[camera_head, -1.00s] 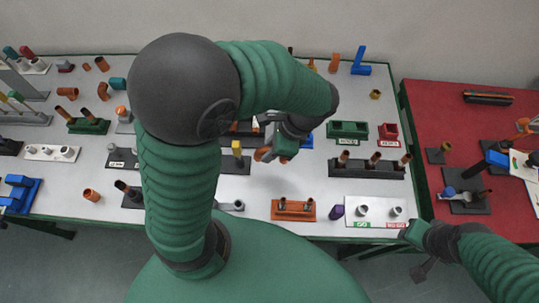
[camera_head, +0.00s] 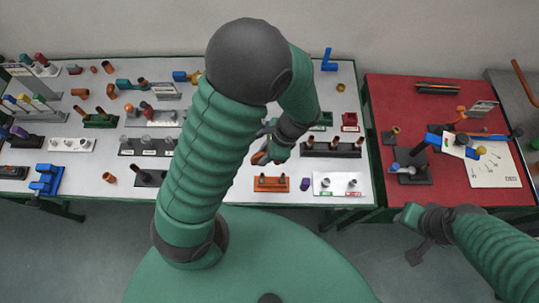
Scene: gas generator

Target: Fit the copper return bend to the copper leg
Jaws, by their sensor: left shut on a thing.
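My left gripper (camera_head: 266,148) is shut on a copper-brown piece (camera_head: 260,158), which looks like the return bend; its shape is partly hidden by the gripper. It is just behind and above an orange block (camera_head: 270,184) on the white table. Short copper-coloured stubs stand up from this block; I cannot tell whether one is the copper leg. Several copper pipes stand in a dark rack (camera_head: 333,150) to the right. My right gripper (camera_head: 405,216) is over the floor in front of the red table, and its finger opening is not clear.
A white plate (camera_head: 338,184) with grey fittings and a purple piece (camera_head: 305,184) lie right of the orange block. Green (camera_head: 320,121) and red (camera_head: 349,121) bins stand behind the rack. A red table (camera_head: 380,95) adjoins on the right. My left arm hides the table's middle.

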